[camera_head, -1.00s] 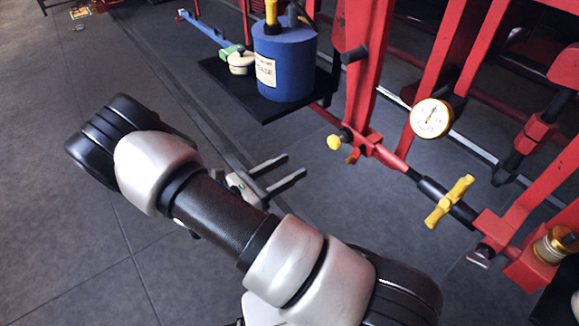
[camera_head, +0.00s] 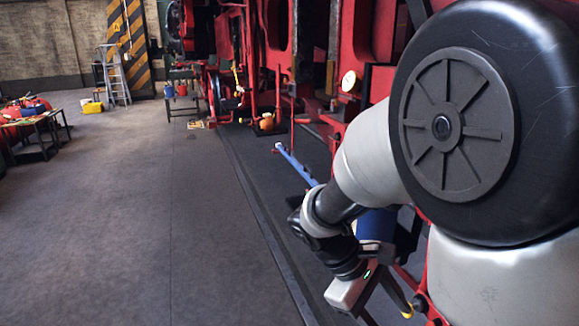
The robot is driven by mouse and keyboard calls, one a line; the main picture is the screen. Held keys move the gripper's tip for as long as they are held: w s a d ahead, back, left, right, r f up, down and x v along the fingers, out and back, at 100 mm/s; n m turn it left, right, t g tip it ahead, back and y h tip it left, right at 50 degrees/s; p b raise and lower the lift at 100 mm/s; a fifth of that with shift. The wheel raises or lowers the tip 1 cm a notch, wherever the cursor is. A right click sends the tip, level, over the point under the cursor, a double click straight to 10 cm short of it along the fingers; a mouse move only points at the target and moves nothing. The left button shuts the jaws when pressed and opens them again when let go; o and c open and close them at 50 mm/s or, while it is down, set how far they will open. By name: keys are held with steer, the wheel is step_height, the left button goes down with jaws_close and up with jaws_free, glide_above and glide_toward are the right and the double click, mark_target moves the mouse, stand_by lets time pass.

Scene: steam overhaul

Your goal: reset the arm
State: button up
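My arm fills the right side of the head view, with a large black round joint cover close to the camera. Its links reach down and left to the wrist. My gripper (camera_head: 350,292) is low in the view, right of the bottom centre. Its pale body with a small green light shows, but its fingers cannot be made out, so I cannot tell whether it is open or shut. A blue container (camera_head: 377,225) is partly hidden behind the wrist, close to it in the picture.
Red locomotive framework (camera_head: 275,45) runs along the right, with a round gauge (camera_head: 348,81) on it. A blue bar (camera_head: 296,165) extends beyond my wrist. The grey floor (camera_head: 110,220) at left is clear. A ladder (camera_head: 115,75) and a cluttered bench (camera_head: 40,122) stand farther back.

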steer(key=s+a+r+m+t+y+p, duration=0.2)
steer(key=s+r+m+t+y, duration=0.1)
steer(key=r, duration=0.6)
steer(key=s+a+r+m+t+y+p, duration=0.2)
steer(key=s+r+m+t+y+p, duration=0.1)
steer(key=r, duration=0.6)
steer(key=s+m+t+y, duration=0.1)
steer(key=m, duration=0.1)
steer(key=shift+s+a+r+m, duration=0.15)
steer(key=shift+a+r+m, duration=0.15)
steer(key=shift+a+m, duration=0.1)
